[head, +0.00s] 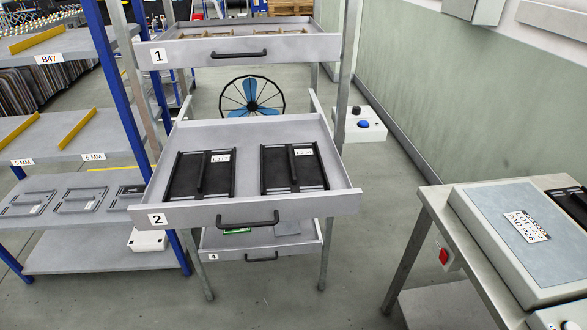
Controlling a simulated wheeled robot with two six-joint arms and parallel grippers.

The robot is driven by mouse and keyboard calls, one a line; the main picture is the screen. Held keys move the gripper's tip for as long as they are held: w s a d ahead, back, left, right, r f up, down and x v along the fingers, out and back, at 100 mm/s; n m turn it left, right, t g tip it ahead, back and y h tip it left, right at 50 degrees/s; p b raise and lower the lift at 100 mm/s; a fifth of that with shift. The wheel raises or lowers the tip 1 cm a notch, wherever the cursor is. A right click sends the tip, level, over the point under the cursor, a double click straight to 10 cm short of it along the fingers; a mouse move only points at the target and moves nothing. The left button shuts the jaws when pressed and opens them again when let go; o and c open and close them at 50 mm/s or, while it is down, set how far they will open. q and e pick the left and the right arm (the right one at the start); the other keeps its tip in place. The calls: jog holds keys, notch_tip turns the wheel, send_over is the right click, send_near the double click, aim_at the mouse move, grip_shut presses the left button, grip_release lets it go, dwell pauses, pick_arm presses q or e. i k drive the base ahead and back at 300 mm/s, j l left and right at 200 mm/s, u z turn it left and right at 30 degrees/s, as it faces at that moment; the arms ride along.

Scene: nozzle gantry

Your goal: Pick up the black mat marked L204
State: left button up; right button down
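The black mat marked L204 (280,177) lies on the right side of the pulled-out drawer 2 (325,205) in the head view. It has a raised black bar along its middle and a small white label near its far end. A similar black mat (183,180) lies to its left in the same drawer, apart from it; its label starts with L, and the rest is hard to read. Neither of my grippers shows in the head view.
Drawer 1 (200,50) is above and drawer 4 (225,244) is below. A blue-post shelf (90,200) stands close on the left. A metal table (440,215) on the right bears a grey panel (510,230) and a dark object. Floor between is clear.

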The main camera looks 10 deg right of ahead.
aim_at(292, 165)
jog(key=i+j+z, duration=0.2)
jog(key=z, duration=0.15)
jog(key=i+j+z, duration=0.1)
jog(key=j+z, duration=0.3)
jog(key=i+j+z, duration=0.1)
jog(key=j+z, duration=0.6)
jog(key=i+j, duration=0.05)
jog(key=j, duration=0.05)
